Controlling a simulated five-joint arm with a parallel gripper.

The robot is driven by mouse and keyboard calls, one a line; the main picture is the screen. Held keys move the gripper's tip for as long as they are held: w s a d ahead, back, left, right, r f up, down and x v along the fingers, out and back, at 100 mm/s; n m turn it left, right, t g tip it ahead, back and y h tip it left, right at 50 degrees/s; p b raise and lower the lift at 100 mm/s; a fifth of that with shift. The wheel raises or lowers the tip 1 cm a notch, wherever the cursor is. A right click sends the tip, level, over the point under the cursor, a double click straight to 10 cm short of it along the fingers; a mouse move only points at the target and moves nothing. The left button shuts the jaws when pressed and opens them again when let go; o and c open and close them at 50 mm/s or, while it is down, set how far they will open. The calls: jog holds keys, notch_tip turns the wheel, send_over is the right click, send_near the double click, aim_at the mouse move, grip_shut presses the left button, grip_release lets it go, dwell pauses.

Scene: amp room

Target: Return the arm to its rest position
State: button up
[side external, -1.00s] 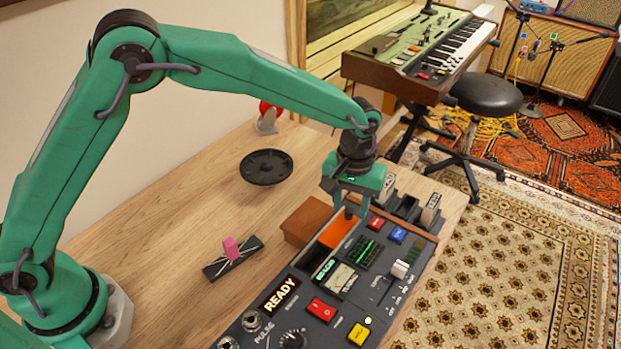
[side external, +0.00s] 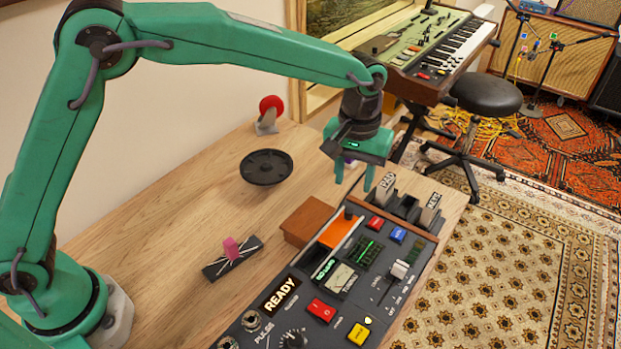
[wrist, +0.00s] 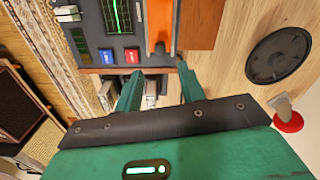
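My green arm reaches from the base at lower left across the wooden table. My gripper (side external: 354,178) hangs above the far end of the table, just beyond the control panel (side external: 318,333). In the wrist view my gripper (wrist: 156,82) shows two green fingers spread apart with a gap between them. Nothing is visibly held. The fingertips are clear of the panel's orange part (side external: 340,229) and of the brown wooden box (side external: 306,221) beside it.
A black round disc (side external: 266,167), a red round piece on a stand (side external: 269,110) and a pink lever on a black plate (side external: 232,248) stand on the table. Labelled blocks (side external: 430,211) sit in dark slots near the gripper. Open table lies at left (side external: 150,215).

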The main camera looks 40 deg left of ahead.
jog(key=shift+a+r, duration=0.1)
jog(key=s+a+r+m+t, duration=0.1)
jog(key=s+a+r, duration=0.3)
jog(key=a+r, duration=0.25)
jog(key=s+a+r+t, duration=0.1)
jog(key=s+a+r, duration=0.35)
jog(key=a, duration=0.35)
jog(key=s+a+t, duration=0.1)
jog(key=s+a, duration=0.4)
jog(key=s, duration=0.3)
jog(key=s+a+m+t, duration=0.1)
jog(key=s+a+t, duration=0.1)
jog(key=s+a, duration=0.4)
jog(key=shift+s+f+m+t, duration=0.15)
jog(key=shift+s+m+t, duration=0.15)
jog(key=shift+s, duration=0.85)
